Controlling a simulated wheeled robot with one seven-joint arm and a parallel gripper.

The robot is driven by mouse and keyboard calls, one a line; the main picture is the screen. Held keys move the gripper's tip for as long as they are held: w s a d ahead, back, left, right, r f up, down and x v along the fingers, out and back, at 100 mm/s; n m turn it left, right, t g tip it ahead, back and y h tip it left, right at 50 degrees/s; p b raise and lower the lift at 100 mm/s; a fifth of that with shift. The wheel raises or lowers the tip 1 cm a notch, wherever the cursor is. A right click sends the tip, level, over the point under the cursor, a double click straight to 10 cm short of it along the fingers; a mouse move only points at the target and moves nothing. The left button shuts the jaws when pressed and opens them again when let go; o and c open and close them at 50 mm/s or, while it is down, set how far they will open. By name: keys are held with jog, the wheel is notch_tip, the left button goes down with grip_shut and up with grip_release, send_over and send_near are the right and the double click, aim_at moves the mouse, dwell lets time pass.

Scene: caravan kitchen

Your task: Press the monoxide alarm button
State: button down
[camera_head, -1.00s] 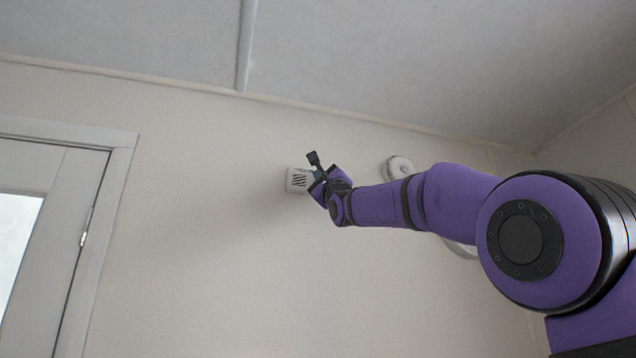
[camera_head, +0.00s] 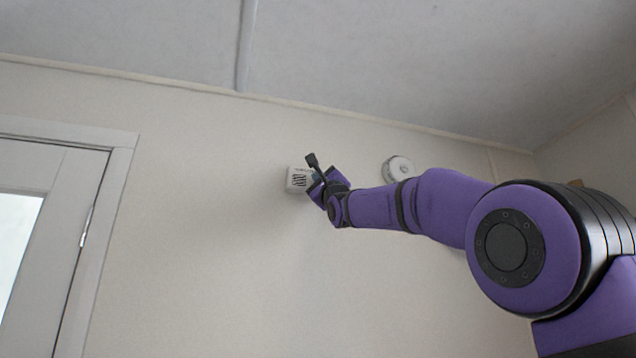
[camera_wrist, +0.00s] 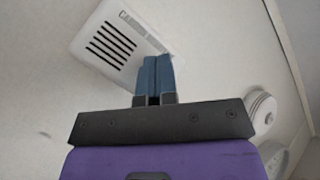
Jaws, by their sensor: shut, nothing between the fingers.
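The monoxide alarm (camera_head: 298,179) is a small white box with dark slots, mounted on the cream wall below the ceiling. In the wrist view the alarm (camera_wrist: 108,42) fills the upper left, with its slots and a printed label showing. My gripper (camera_head: 316,178) is at the alarm's right side in the head view. In the wrist view its blue fingers (camera_wrist: 156,60) are together and empty, and their tips overlap the alarm's lower right part. I cannot tell whether they touch it. The button is not visible; the fingers may hide it.
A round white device (camera_head: 398,168) is on the wall to the right of the alarm; it also shows in the wrist view (camera_wrist: 262,110). A door with a frame (camera_head: 104,190) is at the left. The wall between door and alarm is clear.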

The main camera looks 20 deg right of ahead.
dwell(0.3)
jog(key=shift+s, duration=0.55)
jog(key=s, duration=0.6)
dwell(0.4)
jog(key=shift+d+f, duration=0.1)
dwell(0.8)
